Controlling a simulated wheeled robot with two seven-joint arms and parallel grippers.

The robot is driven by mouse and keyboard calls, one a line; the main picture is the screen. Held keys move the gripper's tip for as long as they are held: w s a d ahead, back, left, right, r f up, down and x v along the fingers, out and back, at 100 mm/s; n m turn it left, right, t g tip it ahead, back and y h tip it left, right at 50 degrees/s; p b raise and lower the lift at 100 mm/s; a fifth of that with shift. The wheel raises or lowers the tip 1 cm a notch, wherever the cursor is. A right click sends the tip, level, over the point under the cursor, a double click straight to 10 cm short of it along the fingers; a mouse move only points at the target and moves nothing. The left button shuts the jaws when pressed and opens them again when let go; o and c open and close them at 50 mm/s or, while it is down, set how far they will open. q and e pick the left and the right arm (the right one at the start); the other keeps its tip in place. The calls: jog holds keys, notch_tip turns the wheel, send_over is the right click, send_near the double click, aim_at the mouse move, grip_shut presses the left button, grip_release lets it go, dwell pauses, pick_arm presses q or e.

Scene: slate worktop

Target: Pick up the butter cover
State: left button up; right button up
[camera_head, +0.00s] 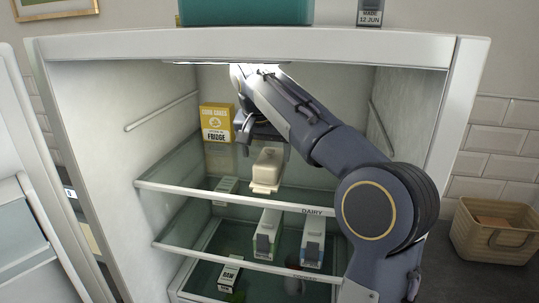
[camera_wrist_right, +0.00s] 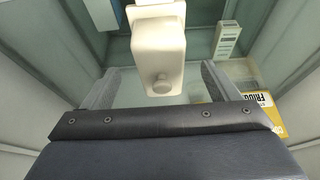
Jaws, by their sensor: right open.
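The butter cover (camera_head: 267,163) is a cream, box-shaped lid on a cream butter dish base (camera_head: 263,188), standing on the upper glass shelf. In the wrist view the cover (camera_wrist_right: 158,50) shows a round knob and lies between and beyond my finger tips. My right gripper (camera_head: 264,137) reaches into the fridge just above and behind the cover. Its fingers are apart with nothing held; whether they touch the cover is unclear. My left gripper is in neither view.
A yellow box (camera_head: 216,123) labelled for the fridge is at the back left. Cartons (camera_head: 266,236) stand on the shelf below. The fridge side wall (camera_head: 100,120) is left, and the open door (camera_head: 30,200) is further left. A basket (camera_head: 495,232) sits outside right.

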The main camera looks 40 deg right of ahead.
aim_at(269, 151)
jog(key=shift+w+d+f+p, duration=0.1)
jog(key=shift+w+d+p, duration=0.15)
jog(key=shift+w+d, duration=0.3)
jog(key=shift+w+d+p, duration=0.2)
jog(key=shift+w+d, duration=0.1)
jog(key=shift+d, duration=0.3)
jog(key=x, duration=0.4)
jog(key=shift+f, duration=0.4)
jog(key=c, duration=1.1)
jog(key=shift+r, duration=0.1)
jog(key=shift+c, duration=0.2)
